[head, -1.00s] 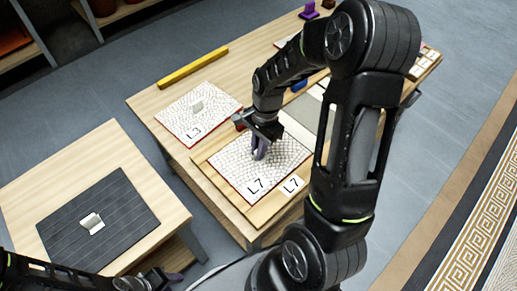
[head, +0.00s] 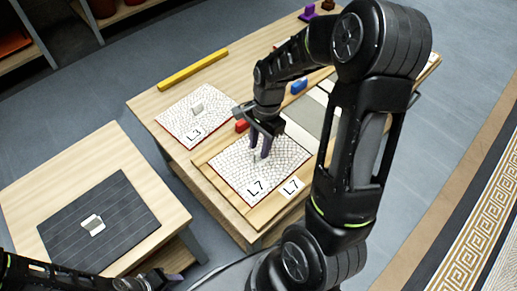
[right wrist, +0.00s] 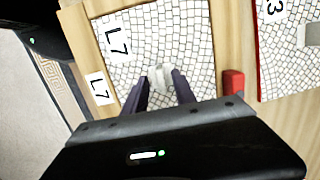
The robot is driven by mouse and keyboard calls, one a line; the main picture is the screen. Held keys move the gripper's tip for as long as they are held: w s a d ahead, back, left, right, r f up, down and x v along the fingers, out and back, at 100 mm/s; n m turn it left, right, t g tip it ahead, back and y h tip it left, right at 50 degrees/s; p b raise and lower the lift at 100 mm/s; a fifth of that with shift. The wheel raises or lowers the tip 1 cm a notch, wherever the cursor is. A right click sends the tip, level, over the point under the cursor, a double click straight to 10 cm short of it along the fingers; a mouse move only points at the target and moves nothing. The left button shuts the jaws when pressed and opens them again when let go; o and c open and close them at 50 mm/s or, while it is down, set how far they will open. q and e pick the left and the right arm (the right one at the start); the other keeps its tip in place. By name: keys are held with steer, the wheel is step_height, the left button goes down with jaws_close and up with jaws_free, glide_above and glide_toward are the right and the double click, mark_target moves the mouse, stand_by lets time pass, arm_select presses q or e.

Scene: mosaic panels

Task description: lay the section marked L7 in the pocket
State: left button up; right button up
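The section marked L7 (head: 233,165), a white mosaic panel with a reddish edge, lies at the pocket of the wooden frame (head: 262,214), beside the L7 label (head: 292,186). Its sides run along the frame, but I cannot tell whether it is fully seated. Its pale knob (right wrist: 160,77) shows in the right wrist view. My right gripper (head: 260,154) is open; its purple fingers stand apart around the knob, with gaps on both sides. My left gripper (head: 155,281) is partly visible at the bottom edge, away from the section; its opening is unclear.
The L3 section (head: 190,122) lies left of the frame. A red block (head: 241,125), a blue block (head: 298,87) and a yellow bar (head: 193,69) are on the table. A dark ribbed mat (head: 75,237) with a small pale piece (head: 92,224) covers part of the side table.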

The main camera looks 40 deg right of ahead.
step_height(320, 180, up, 9)
steer(key=d+p, duration=0.1)
steer(key=shift+d+p, duration=0.2)
steer(key=shift+p, duration=0.15)
stand_by(0.6)
